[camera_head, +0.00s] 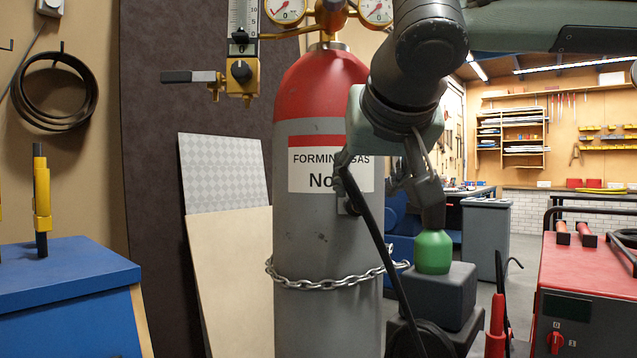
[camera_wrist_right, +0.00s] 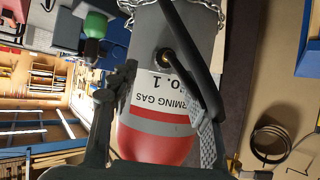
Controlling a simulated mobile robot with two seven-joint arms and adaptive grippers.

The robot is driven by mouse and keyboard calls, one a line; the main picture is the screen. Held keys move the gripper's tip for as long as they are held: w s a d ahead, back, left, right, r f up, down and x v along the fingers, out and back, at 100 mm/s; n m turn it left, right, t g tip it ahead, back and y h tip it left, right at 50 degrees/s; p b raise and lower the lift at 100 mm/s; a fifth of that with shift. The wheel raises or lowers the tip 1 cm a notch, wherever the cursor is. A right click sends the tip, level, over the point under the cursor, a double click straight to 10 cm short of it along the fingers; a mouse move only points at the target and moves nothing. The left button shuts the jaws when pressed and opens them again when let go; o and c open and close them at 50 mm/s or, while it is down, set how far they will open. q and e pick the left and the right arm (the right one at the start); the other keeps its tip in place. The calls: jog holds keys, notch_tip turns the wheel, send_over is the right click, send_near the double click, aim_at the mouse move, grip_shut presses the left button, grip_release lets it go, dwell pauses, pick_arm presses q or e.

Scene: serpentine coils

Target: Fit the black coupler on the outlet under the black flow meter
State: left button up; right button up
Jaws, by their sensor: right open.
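The flow meter (camera_head: 241,25) is a clear scaled tube with a black knob, left of the gas cylinder's gauges in the head view. Its outlet (camera_head: 243,96) is the brass end at the bottom. My right gripper (camera_head: 392,190) hangs in front of the cylinder, right of and below the outlet, with open jaws. A black hose end with a brass ring inside, apparently the coupler (camera_wrist_right: 165,57), shows between and beyond the fingers of the right gripper (camera_wrist_right: 165,97) in the wrist view. Whether a finger touches it I cannot tell. My left gripper is not in view.
The gas cylinder (camera_head: 300,235) has a chain (camera_head: 325,283) around it. A brass valve with a dark lever (camera_head: 190,77) sticks out left of the flow meter. A red machine (camera_head: 585,290) stands at right.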

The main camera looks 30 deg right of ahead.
aim_at(357, 202)
jog(key=x, duration=0.2)
jog(key=b+x, duration=0.1)
jog(key=x, duration=0.1)
jog(key=b+x, duration=0.1)
jog(key=x, duration=0.2)
jog(key=shift+w+a+f, duration=0.15)
jog(key=shift+w+a, duration=0.05)
jog(key=shift+a, duration=0.15)
jog(key=shift+w+d+f+b, duration=0.2)
jog(key=shift+w+d+b, duration=0.1)
jog(key=shift+w, duration=0.2)
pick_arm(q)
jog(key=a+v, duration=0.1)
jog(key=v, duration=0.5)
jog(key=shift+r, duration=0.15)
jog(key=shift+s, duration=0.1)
pick_arm(e)
jog(key=shift+a, duration=0.1)
grip_shut()
